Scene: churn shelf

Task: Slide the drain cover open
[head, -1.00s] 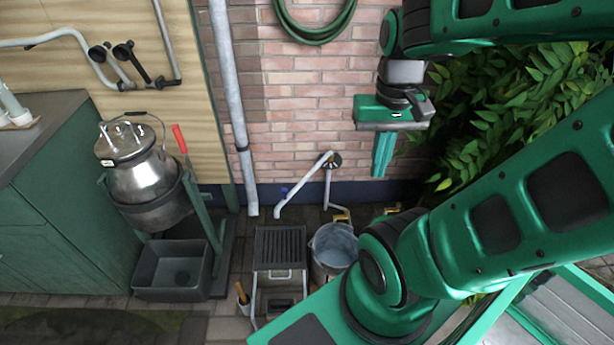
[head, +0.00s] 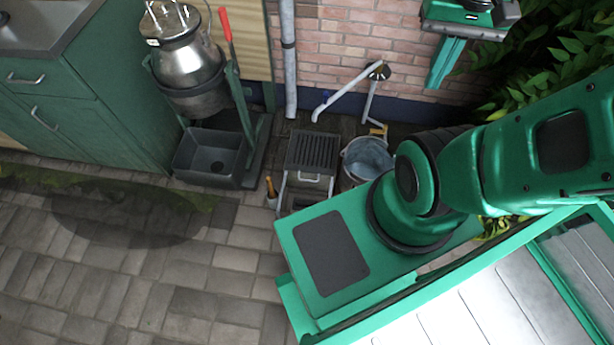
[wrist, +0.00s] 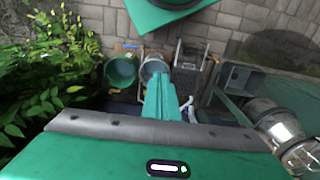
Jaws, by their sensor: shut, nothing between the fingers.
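The drain cover appears to be the dark slatted grate (head: 314,151) with a pale handle (head: 310,177) on its front, set in a low metal frame by the brick wall. It also shows, small, in the wrist view (wrist: 188,54). Whether it is open or shut I cannot tell. My gripper (head: 436,84) is at the upper right of the head view, pointing down, well above and to the right of the grate. Its fingers are together and empty; in the wrist view the closed fingers (wrist: 159,84) point toward the ground area with the buckets.
A metal bucket (head: 367,158) stands right of the grate, with a green bucket (wrist: 121,70) beyond. A dark basin (head: 208,157) and steel churn (head: 184,60) stand left. Pipes (head: 345,88) run along the wall. Paving (head: 150,260) in front is clear; foliage (head: 560,60) is at right.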

